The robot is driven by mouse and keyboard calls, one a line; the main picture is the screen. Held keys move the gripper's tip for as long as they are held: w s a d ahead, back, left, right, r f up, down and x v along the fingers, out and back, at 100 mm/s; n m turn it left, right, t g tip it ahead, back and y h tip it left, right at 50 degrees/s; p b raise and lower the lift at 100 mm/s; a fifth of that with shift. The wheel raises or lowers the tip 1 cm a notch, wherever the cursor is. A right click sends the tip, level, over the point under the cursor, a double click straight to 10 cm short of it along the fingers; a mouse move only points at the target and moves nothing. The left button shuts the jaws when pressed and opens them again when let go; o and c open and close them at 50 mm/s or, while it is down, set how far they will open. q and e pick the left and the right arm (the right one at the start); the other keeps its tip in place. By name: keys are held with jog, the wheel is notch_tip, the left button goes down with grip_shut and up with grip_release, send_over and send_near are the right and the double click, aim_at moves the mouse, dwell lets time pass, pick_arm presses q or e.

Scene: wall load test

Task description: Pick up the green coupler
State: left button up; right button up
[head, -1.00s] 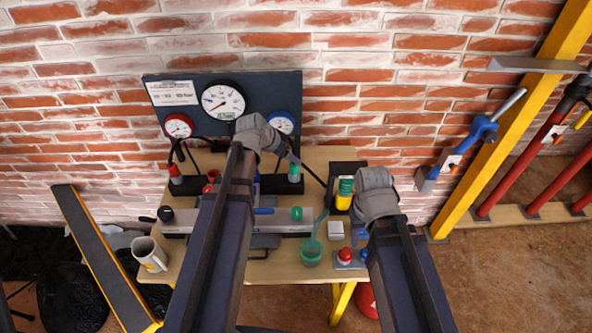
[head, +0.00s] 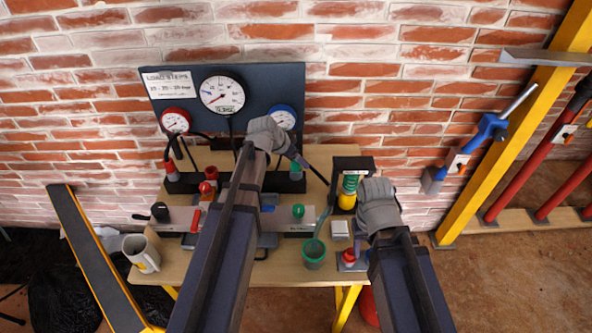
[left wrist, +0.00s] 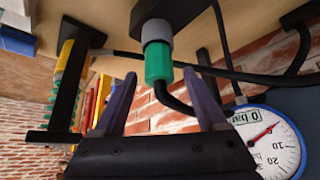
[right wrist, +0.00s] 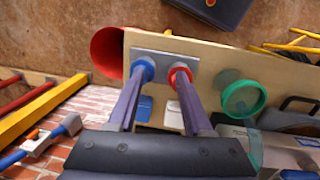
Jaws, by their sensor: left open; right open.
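The green coupler (left wrist: 158,63) shows in the left wrist view on a grey collar at the end of a dark block, between and just beyond the fingertips. In the head view the green coupler (head: 296,171) is a small green bit under my left gripper, partly hidden. My left gripper (head: 304,163) is open, with its fingers (left wrist: 160,77) on either side of the coupler. I cannot tell whether they touch it. My right gripper (right wrist: 161,78) is open and empty above a blue knob and a red knob at the bench's right side.
A gauge board (head: 262,88) stands behind the coupler against the brick wall. A black stand with a green and yellow spring (head: 349,186) is to its right. A green cup (head: 314,254), a grey mug (head: 141,253) and black hoses are also close by.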

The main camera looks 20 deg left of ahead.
pick_arm(q)
jog(key=shift+r, duration=0.1)
jog(key=shift+c, duration=0.3)
grip_shut()
